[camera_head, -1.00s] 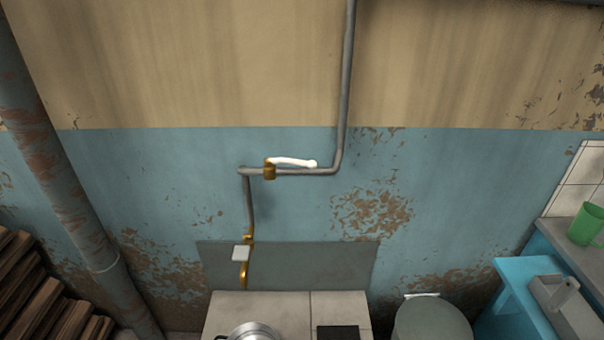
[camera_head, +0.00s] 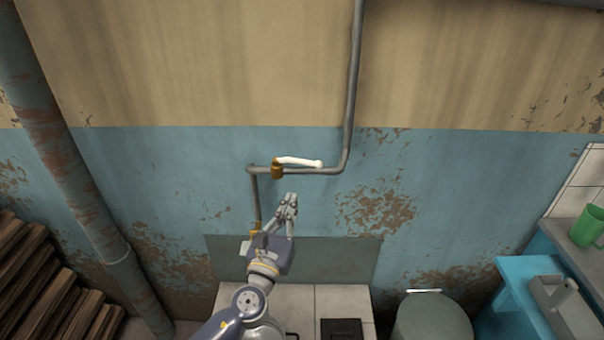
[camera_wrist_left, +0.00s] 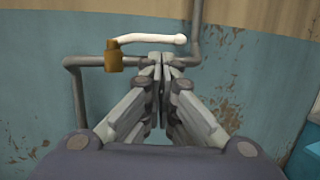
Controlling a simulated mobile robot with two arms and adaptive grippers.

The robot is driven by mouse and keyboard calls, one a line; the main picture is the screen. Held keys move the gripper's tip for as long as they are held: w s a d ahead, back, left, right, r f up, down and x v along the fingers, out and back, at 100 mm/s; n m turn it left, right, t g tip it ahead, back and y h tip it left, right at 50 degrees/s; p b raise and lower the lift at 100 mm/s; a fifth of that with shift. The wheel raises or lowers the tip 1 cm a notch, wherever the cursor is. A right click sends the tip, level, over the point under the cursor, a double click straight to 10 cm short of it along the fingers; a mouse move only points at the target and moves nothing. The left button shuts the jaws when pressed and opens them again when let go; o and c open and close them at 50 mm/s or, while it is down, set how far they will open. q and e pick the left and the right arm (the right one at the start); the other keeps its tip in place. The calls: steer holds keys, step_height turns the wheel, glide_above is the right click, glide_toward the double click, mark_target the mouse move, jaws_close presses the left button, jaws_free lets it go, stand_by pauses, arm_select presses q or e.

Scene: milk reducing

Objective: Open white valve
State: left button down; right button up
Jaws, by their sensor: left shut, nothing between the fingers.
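The white valve handle (camera_head: 298,162) lies along the horizontal grey pipe on the wall, pointing right from its brass body (camera_head: 277,171). In the left wrist view the white handle (camera_wrist_left: 152,39) is above and beyond the fingertips, with the brass body (camera_wrist_left: 113,56) to their left. My left gripper (camera_head: 290,200) is shut and empty, just below the handle in the head view. It also shows shut in the left wrist view (camera_wrist_left: 163,62). I see no contact with the handle. My right gripper is not in view.
A grey pipe (camera_head: 353,90) runs up the wall from the valve's right. A stove top (camera_head: 298,300) is below, partly behind my left arm. A grey round lid (camera_head: 432,318) and a blue counter (camera_head: 515,290) are at right. Firewood (camera_head: 45,290) is at left.

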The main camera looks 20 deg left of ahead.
mark_target(297, 162)
arm_select(q)
steer(key=w+r+p, duration=0.1)
steer(key=w, duration=0.8)
steer(key=shift+w+r, duration=0.4)
steer(key=shift+w+d, duration=0.15)
steer(key=shift+w, duration=0.25)
